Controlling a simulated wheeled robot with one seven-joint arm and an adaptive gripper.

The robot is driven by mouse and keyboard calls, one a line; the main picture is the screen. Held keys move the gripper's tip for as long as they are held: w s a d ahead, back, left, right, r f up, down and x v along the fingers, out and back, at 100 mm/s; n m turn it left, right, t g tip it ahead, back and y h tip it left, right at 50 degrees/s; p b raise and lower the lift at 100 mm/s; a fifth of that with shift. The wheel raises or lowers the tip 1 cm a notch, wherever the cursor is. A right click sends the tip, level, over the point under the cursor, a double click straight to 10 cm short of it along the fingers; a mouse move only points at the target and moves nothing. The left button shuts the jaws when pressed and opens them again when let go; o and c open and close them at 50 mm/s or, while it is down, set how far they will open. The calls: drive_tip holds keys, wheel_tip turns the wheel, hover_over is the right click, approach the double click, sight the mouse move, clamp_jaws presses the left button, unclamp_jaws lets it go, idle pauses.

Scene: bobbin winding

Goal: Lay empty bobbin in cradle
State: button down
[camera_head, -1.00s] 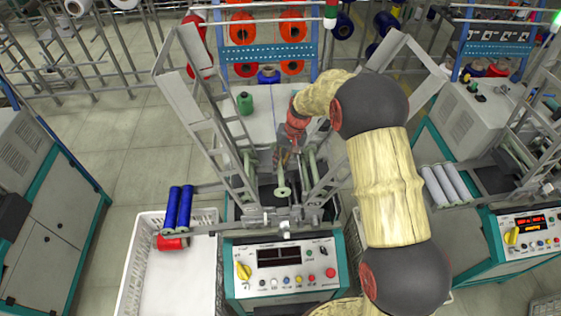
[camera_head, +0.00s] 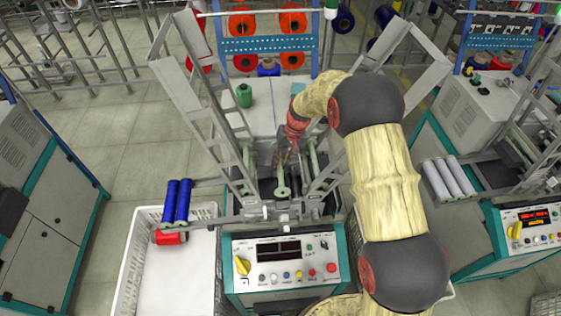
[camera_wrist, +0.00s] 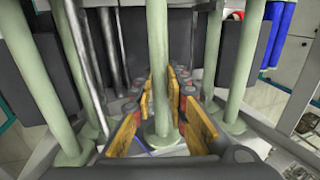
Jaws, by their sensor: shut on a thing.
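A pale green empty bobbin (camera_wrist: 160,70) stands in the middle of the wrist view, its round flange at the bottom. My gripper (camera_wrist: 163,112) is shut around it with yellow-orange pads on both sides. In the head view the bobbin (camera_head: 281,174) appears below my red and dark gripper (camera_head: 289,152), between the winder's raised grey side frames. Similar pale green bobbins or rods stand to the left (camera_wrist: 78,80) and right (camera_wrist: 240,65) in the wrist view. The cradle is mostly hidden among the machine parts, and I cannot tell whether the bobbin touches it.
The winder's control panel (camera_head: 285,262) is in front. A white basket (camera_head: 135,268) stands at the left, near two blue bobbins (camera_head: 177,203) and a red one (camera_head: 170,237). A dark green cone (camera_head: 244,95) stands behind. The grey side frames (camera_head: 200,105) leave little room.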

drive_tip(key=shift+f, duration=0.4)
drive_tip(key=shift+f+b, duration=1.85)
drive_tip(key=shift+f, duration=1.4)
drive_tip(key=c, duration=1.7)
unclamp_jaws()
